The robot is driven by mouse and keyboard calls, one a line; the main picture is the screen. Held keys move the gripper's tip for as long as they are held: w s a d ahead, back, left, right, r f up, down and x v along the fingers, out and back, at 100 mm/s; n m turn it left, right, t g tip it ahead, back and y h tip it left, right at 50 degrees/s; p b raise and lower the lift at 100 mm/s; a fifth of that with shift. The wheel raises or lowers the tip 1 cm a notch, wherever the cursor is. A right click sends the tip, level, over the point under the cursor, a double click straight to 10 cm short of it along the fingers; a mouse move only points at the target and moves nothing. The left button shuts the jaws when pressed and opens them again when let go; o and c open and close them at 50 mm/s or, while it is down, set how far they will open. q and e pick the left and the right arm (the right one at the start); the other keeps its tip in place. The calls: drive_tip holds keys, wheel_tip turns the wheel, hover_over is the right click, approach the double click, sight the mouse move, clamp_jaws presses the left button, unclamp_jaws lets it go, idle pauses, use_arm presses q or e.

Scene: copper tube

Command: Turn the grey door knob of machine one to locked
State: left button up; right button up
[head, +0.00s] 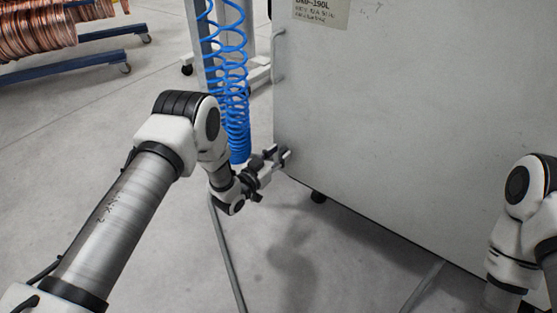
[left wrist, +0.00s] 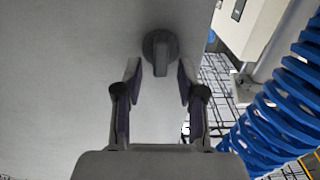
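The grey door knob (left wrist: 160,52) shows in the left wrist view, on the flat grey panel of the machine (left wrist: 60,70). It is round with a raised bar that points down in the picture. My left gripper (left wrist: 160,80) is open, with a finger on either side just below the knob; I cannot tell whether they touch it. In the head view the left gripper (head: 284,155) is at the lower left edge of the machine cabinet (head: 400,120), and the knob cannot be made out there. My right arm shows at the right edge, its gripper out of view.
A blue coiled hose (head: 235,110) hangs close behind my left wrist, beside a grey post. Racks of copper tube (head: 35,30) stand at the far left. A grey pipe or cable (head: 227,255) runs along the floor. The floor at left is clear.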

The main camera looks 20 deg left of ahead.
use_arm(q)
drive_tip(key=shift+w, duration=0.15)
drive_tip(key=shift+r, duration=0.1)
clamp_jaws()
drive_tip(key=shift+n+p, duration=0.3)
drive_tip(key=shift+w+a+r+n+p, duration=0.15)
drive_tip(key=shift+n+p, duration=0.35)
drive_tip(key=shift+n, duration=0.4)
drive_tip(key=n, duration=0.1)
drive_tip(key=n+p, duration=0.1)
drive_tip(key=n, duration=0.1)
drive_tip(key=shift+a+n, duration=0.25)
drive_tip(key=shift+n, duration=0.05)
drive_tip(key=n, duration=0.1)
drive_tip(key=n+p, duration=0.1)
drive_tip(key=n, duration=0.1)
drive_tip(key=f+n, duration=0.1)
drive_tip(key=n, duration=0.1)
drive_tip(key=shift+w+a, duration=0.2)
drive_tip(key=shift+a, duration=0.1)
drive_tip(key=n, duration=0.7)
drive_tip(key=shift+a+f, duration=0.15)
drive_tip(key=shift+f, duration=0.25)
